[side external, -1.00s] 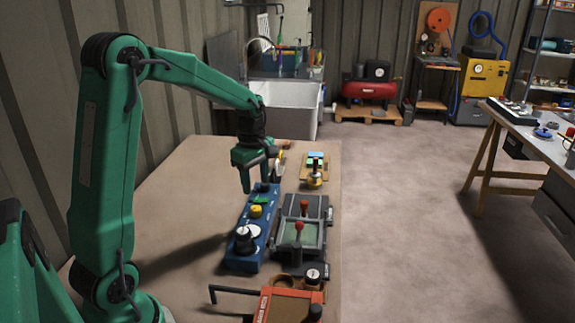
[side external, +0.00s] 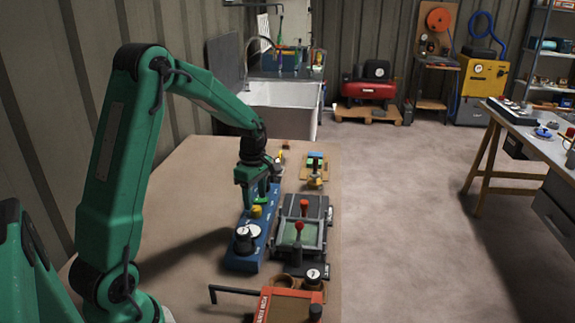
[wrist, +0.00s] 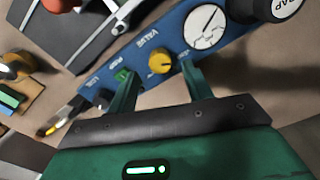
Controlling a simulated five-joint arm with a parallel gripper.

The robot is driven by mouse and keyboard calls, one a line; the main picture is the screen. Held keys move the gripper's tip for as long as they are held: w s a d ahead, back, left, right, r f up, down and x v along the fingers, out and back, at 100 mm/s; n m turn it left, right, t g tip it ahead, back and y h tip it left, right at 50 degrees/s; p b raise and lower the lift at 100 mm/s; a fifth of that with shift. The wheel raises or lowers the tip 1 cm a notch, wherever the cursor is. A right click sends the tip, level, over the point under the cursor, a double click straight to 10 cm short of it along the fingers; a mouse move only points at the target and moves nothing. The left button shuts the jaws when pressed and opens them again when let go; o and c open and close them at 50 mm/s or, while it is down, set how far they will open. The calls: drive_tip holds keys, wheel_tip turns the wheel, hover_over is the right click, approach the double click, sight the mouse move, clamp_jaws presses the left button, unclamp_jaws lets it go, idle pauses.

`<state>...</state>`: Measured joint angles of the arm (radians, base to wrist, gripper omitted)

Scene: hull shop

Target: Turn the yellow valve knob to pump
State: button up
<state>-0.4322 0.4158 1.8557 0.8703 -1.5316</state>
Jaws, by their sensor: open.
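The yellow valve knob (side external: 256,211) sits on a long blue panel (side external: 240,264). It also shows in the wrist view (wrist: 160,63), near the printed word VALVE. My gripper (side external: 257,201) is open just above the panel, close to the knob. In the wrist view its two fingers (wrist: 159,70) appear on either side of the knob, with nothing held. I cannot tell whether they touch it. The knob's pointer direction is too small to tell.
A white dial (wrist: 206,27) and a black CAP knob (wrist: 282,6) share the panel. A grey box with red-topped levers (side external: 312,232) stands close on its right. An orange-red box (side external: 288,306) is in front. Bare table lies left of the panel.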

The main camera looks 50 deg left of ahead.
sight(256, 208)
drive_tip(key=shift+f, duration=1.8)
drive_tip(key=c, duration=1)
